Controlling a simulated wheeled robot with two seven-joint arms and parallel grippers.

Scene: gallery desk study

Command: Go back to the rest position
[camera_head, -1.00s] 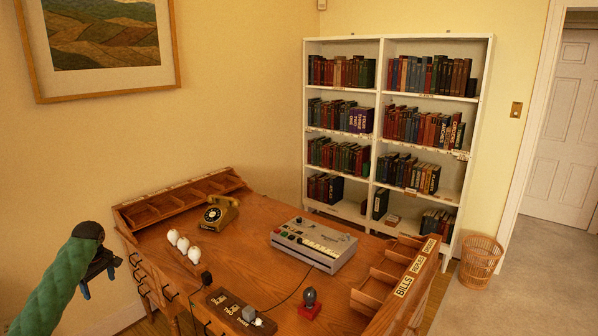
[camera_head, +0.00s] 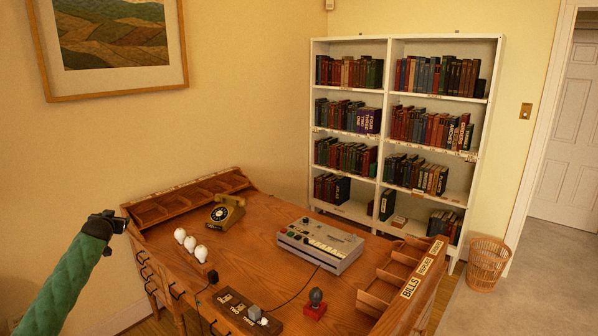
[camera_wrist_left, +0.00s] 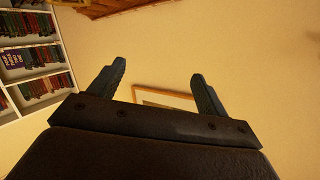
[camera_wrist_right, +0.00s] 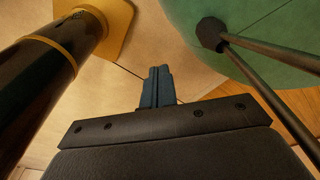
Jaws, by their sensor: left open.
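My left gripper (camera_head: 118,222) is at the left of the head view, raised in front of the yellow wall and clear of the wooden desk (camera_head: 262,258). In the left wrist view its two blue-grey fingers (camera_wrist_left: 155,88) are spread, with nothing between them. My right gripper is outside the head view. In the right wrist view its fingers (camera_wrist_right: 157,85) are together, and no object shows between them.
The desk carries a telephone (camera_head: 227,211), a grey console (camera_head: 321,245), white bulbs (camera_head: 190,243) and a red-based knob (camera_head: 315,303). A bookcase (camera_head: 385,137) and wastebasket (camera_head: 488,262) stand beyond. A dark gold-banded cylinder (camera_wrist_right: 45,75) is near my right gripper.

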